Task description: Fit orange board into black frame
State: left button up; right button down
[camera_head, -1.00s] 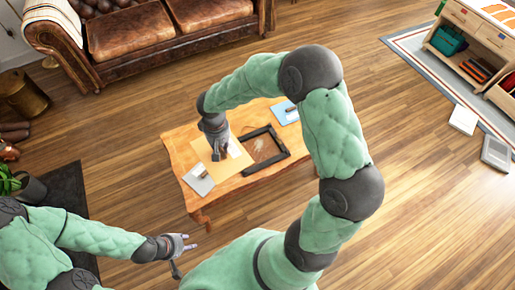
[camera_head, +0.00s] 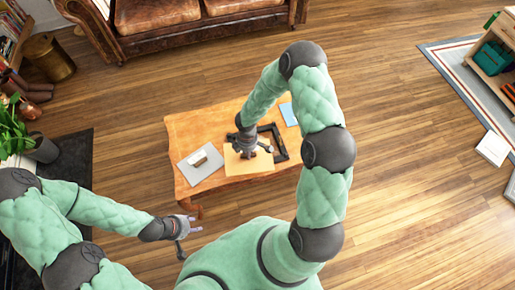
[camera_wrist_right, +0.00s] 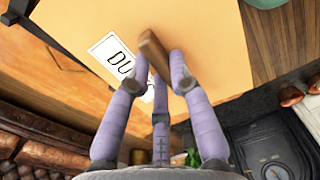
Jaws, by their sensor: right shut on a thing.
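The orange board (camera_head: 262,165) is a flat sheet with a brown handle (camera_wrist_right: 153,52) and a white label (camera_wrist_right: 112,58) whose visible letters start "DU". My right gripper (camera_head: 246,151) is shut on that handle, above the table. The black frame (camera_head: 281,146) lies on the table. The board overlaps its left and near parts in the head view, hiding them; a dark frame bar (camera_wrist_right: 52,38) shows at the upper left in the wrist view. I cannot tell whether the board touches the frame. My left gripper (camera_head: 188,228) is open and empty, off the table's near side.
The wooden table (camera_head: 190,127) has a grey board (camera_head: 203,177) with a handle at its left and a light blue sheet (camera_head: 289,114) at its far right. A leather sofa (camera_head: 155,14) stands behind. The table's far left part is clear.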

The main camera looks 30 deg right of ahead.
jog(key=shift+s+f+n, duration=0.15)
jog(key=shift+f+n, duration=0.2)
jog(key=shift+f, duration=0.15)
jog(key=shift+s+f+n, duration=0.15)
jog(key=shift+f+n, duration=0.2)
jog(key=shift+f, duration=0.15)
jog(key=shift+w+d+f, duration=0.1)
jog(key=shift+f, duration=0.1)
jog(key=w+d+f+b, duration=0.3)
jog(key=w+d+f, duration=0.6)
jog(key=shift+w+f, duration=0.1)
jog(key=shift+w, duration=0.05)
jog(key=shift+w+d+f, duration=0.2)
jog(key=shift+d+f, duration=0.05)
jog(key=shift+f, duration=0.25)
notch_tip(320, 180, down, 3)
jog(key=shift+r+b, duration=0.15)
jog(key=shift+b, duration=0.4)
jog(key=shift+r, duration=0.1)
